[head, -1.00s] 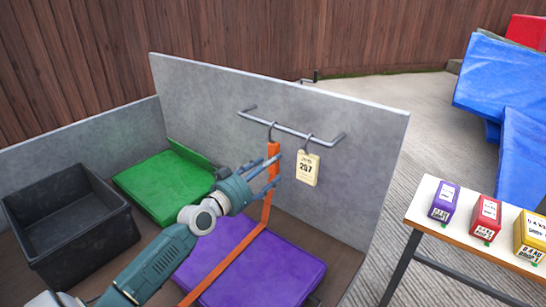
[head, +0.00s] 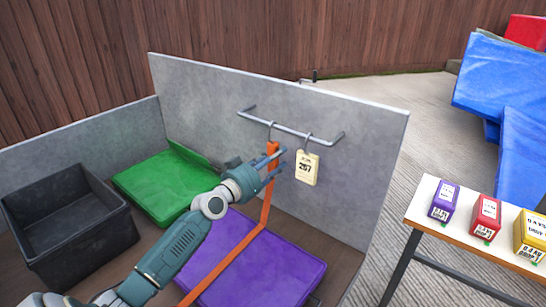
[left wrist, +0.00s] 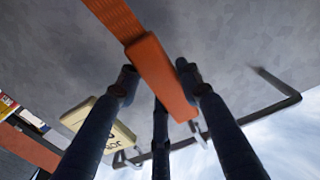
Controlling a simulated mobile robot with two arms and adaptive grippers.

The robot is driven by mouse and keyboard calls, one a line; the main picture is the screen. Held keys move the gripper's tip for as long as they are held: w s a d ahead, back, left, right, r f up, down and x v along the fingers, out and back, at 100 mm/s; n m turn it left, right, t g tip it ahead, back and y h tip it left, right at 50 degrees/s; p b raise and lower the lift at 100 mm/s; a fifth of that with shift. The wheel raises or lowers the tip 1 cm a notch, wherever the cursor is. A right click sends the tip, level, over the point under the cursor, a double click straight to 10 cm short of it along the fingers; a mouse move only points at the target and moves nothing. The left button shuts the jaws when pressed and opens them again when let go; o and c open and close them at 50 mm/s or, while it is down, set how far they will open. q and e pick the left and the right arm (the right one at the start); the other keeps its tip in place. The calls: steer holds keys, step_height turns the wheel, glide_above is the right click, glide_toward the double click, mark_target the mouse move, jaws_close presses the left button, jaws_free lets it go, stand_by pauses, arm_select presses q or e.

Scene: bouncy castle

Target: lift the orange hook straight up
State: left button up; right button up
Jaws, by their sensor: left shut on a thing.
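The orange hook (head: 273,148) is an orange block with a metal hook at its top, at the wall rail (head: 300,130) in the head view. A long orange strap (head: 238,247) runs down from it. My left gripper (head: 277,161) is shut on the orange block just below the metal hook. In the left wrist view the orange block (left wrist: 160,72) sits between my fingers, and the metal hook shows at the rail (left wrist: 262,118). Whether the hook bears on the rail or is slightly clear is hard to tell. My right gripper is not in view.
A cream tag (head: 307,168) hangs on the same rail, close right of my fingers. Below lie a purple pad (head: 285,265) and a green pad (head: 160,185). A black crate (head: 65,225) stands left. A table (head: 425,205) with small boxes stands right.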

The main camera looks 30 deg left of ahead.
mark_target(272, 150)
arm_select(q)
steer(key=shift+r, duration=0.15)
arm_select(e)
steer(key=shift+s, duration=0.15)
arm_select(q)
steer(key=shift+r, duration=0.2)
step_height(272, 150, up, 3)
steer(key=shift+r+p, duration=0.1)
steer(key=shift+p, duration=0.8)
steer(key=s+a, duration=0.1)
steer(key=s, duration=1.7)
steer(key=shift+a+b, duration=0.2)
steer(key=shift+b, duration=0.25)
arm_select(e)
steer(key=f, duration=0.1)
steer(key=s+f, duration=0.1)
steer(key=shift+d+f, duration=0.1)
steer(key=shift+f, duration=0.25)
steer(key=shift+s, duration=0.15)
